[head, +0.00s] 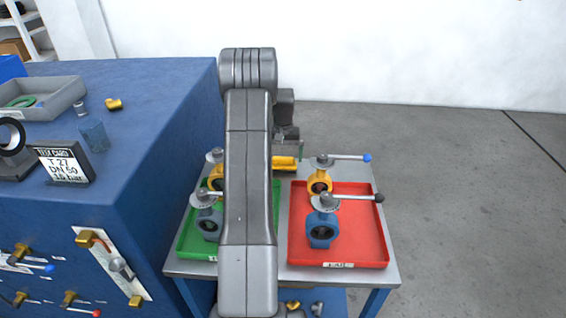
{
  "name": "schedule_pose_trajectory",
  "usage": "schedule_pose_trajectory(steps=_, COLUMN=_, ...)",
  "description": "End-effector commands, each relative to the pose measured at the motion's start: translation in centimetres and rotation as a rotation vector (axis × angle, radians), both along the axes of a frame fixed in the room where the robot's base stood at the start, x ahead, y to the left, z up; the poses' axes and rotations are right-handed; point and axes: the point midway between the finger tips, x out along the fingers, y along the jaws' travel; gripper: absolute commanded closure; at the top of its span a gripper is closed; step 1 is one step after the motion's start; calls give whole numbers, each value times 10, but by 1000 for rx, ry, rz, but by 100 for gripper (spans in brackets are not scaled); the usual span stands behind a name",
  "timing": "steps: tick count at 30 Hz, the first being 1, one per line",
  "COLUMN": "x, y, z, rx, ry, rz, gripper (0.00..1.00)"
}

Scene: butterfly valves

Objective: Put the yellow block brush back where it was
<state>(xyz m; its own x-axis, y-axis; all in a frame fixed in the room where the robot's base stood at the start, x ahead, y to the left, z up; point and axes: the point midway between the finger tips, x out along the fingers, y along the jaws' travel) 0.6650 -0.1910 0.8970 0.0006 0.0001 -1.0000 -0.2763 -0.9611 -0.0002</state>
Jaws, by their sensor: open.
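The yellow block brush (285,163) lies at the back of the small metal cart top, between the green tray and the red tray. Part of it is hidden behind my arm. My gripper (288,148) is open, pointing down right at the brush. The fingertips are too small to tell whether they touch the brush.
The green tray (186,240) holds a yellow valve (215,180) and a grey-blue valve (208,223), partly behind my arm. The red tray (360,235) holds a yellow valve (320,181) and a blue valve (322,229); their levers stick out right. A blue bench (165,115) stands left.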

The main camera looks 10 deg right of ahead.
Motion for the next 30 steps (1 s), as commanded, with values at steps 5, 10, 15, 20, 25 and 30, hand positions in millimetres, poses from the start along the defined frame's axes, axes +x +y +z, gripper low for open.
schedule_pose_trajectory(steps=5, x=1, y=0, z=41, rx=-1, ry=-5, rz=0, gripper=0)
schedule_pose_trajectory(steps=10, x=1, y=0, z=71, rx=-1, ry=-3, rz=0, gripper=0)
schedule_pose_trajectory(steps=15, x=0, y=0, z=85, rx=0, ry=0, rz=0, gripper=0)
schedule_pose_trajectory(steps=20, x=0, y=0, z=88, rx=0, ry=0, rz=0, gripper=0)
schedule_pose_trajectory(steps=25, x=0, y=0, z=88, rx=0, ry=0, rz=0, gripper=0)
schedule_pose_trajectory(steps=30, x=-1, y=-5, z=97, rx=0, ry=0, rz=-86, gripper=0)
